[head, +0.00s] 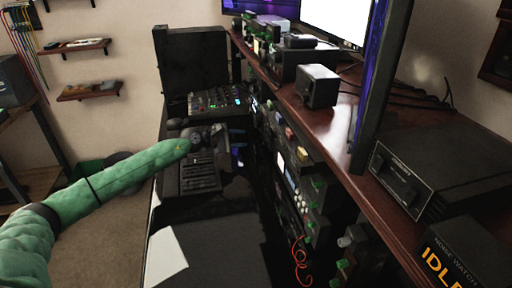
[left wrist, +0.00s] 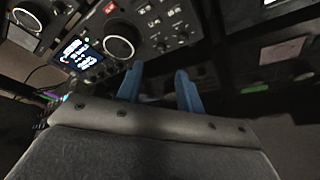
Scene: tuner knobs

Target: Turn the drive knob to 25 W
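My left arm comes in from the left in a green sleeve, and my left gripper (head: 237,151) is in front of the rack of radio gear. In the left wrist view, the two blue fingers of this gripper (left wrist: 159,90) stand apart with nothing between them. Beyond them is a dark panel with a large round knob (left wrist: 119,40), a lit display (left wrist: 80,53) and several small knobs (left wrist: 160,45). I cannot tell which knob is the drive knob, and no 25 W mark is readable. My right gripper is not in view.
A wooden shelf (head: 400,205) with monitors and boxes runs above the rack. Green knobs (head: 317,184) and an orange cable (head: 300,262) are on the rack front. A mixer (head: 217,101) and a black keypad unit (head: 199,176) lie near my left arm.

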